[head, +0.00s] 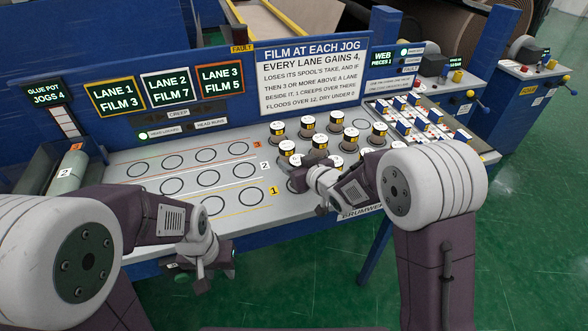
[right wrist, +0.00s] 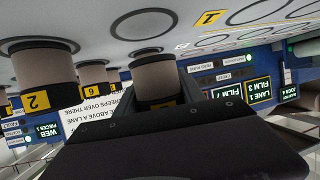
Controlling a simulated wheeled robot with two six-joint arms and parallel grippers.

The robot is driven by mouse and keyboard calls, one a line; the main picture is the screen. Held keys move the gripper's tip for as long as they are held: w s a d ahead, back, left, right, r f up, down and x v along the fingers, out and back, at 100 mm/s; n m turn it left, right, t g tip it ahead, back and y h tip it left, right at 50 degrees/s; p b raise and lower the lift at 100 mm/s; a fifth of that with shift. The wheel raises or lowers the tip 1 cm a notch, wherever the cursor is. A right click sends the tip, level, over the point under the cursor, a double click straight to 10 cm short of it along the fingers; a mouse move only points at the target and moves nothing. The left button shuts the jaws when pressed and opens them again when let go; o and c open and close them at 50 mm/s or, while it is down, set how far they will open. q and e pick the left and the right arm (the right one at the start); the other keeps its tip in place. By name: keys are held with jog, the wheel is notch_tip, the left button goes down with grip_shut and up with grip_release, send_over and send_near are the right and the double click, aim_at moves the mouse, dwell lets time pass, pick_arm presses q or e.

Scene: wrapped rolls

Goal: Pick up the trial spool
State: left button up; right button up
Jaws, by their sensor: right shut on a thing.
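Several small grey-brown spools with white caps and black-and-yellow number labels stand grouped on the right part of the panel, such as this spool (head: 350,134). None is visibly marked as the trial spool. My right gripper (head: 300,176) is at the near left side of this group, shut on a spool. In the right wrist view, a spool (right wrist: 157,77) is at the jaws, its label mostly hidden by the dark gripper body. A spool marked 2 (right wrist: 40,85) stands beside it. My left gripper (head: 203,280) hangs low at the panel's front edge, away from the spools; its opening is unclear.
The pale panel (head: 120,205) has three lanes of empty printed circles left of the spools. A cylinder marked 2 (head: 70,172) lies in a trough at far left. A rack of small labelled pieces (head: 425,122) is at right. Signs (head: 312,75) stand behind.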

jog(key=w+d+r+p, duration=0.4)
jog(key=w+d+r, duration=0.2)
jog(key=d, duration=0.4)
jog(key=shift+w+r, duration=0.15)
jog(key=shift+r, duration=0.6)
